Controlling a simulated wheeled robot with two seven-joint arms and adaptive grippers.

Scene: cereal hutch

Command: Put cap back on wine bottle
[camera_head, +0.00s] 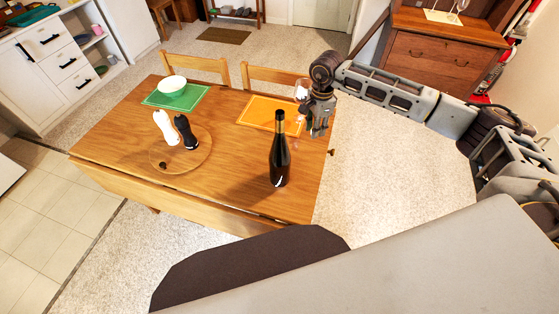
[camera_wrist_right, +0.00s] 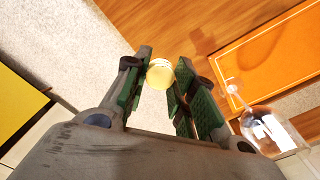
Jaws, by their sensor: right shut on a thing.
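The dark wine bottle (camera_head: 280,155) stands upright near the right front of the wooden table. It has a gold band around its neck. My right gripper (camera_head: 318,131) is right of the bottle and apart from it, by the table's right edge. In the right wrist view the gripper (camera_wrist_right: 165,90) is shut on a small pale yellow round cap (camera_wrist_right: 160,74), held between the green finger pads. The cap is not clearly visible in the head view. My left gripper is not in view.
The table (camera_head: 225,175) also bears a round board (camera_head: 188,158) with white and black mills, a bowl (camera_head: 172,86) on a green mat, and an orange mat (camera_head: 258,115). A wine glass (camera_wrist_right: 268,130) stands close to my right gripper. Chairs stand behind.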

